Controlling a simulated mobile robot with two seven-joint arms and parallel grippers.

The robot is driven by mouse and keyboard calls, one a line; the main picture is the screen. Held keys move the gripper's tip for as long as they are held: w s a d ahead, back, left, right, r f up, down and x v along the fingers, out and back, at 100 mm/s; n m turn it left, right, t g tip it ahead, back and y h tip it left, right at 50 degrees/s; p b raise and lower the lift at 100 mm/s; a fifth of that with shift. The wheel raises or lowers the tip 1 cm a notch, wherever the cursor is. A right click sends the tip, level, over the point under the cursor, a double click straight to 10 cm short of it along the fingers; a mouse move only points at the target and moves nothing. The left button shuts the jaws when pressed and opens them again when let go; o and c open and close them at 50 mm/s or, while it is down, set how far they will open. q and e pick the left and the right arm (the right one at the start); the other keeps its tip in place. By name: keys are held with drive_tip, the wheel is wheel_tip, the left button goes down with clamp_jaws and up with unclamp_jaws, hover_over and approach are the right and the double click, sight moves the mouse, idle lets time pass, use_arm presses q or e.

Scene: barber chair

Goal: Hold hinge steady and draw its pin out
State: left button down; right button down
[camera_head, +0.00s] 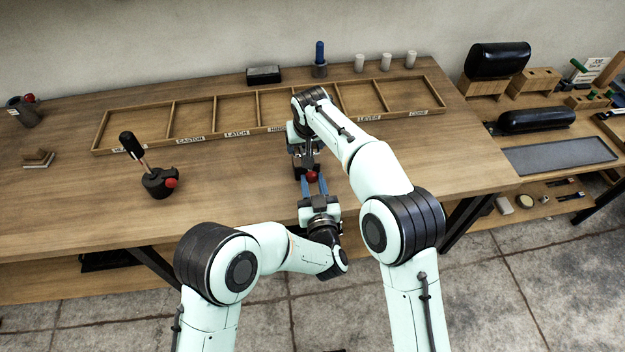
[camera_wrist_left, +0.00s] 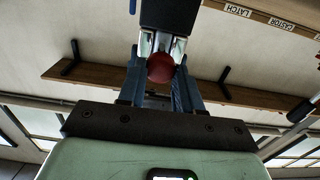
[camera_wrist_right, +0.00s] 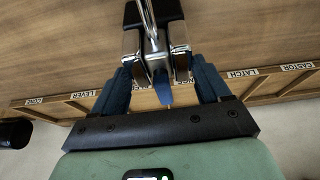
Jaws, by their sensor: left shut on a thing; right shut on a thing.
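The hinge shows as a dark block with bright metal parts, in the right wrist view (camera_wrist_right: 170,12). A round red knob (camera_head: 312,177), which looks like the pin's head, shows between the blue fingers of my left gripper (camera_head: 309,178); it also shows in the left wrist view (camera_wrist_left: 160,68). My left gripper is shut at the near end. My right gripper (camera_wrist_right: 156,62) is shut on the hinge from the far side. A chrome rod and a blue tip (camera_wrist_right: 162,88) show there. My right arm hides much of the hinge; how far the pin sits in cannot be told.
A labelled wooden tray (camera_head: 130,148) with several empty compartments lies behind. A blue-handled item (camera_head: 320,60) and white cylinders stand at the back.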

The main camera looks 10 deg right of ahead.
use_arm(q)
drive_tip(key=c, duration=0.8)
unclamp_jaws()
drive_tip(key=shift+d, duration=0.1)
use_arm(e)
drive_tip(key=shift+w+d+r, duration=0.1)
drive_tip(key=shift+w, duration=0.05)
use_arm(q)
drive_tip(key=shift+o, duration=0.2)
drive_tip(key=shift+s, duration=0.1)
drive_tip(key=s, duration=1.2)
use_arm(e)
unclamp_jaws()
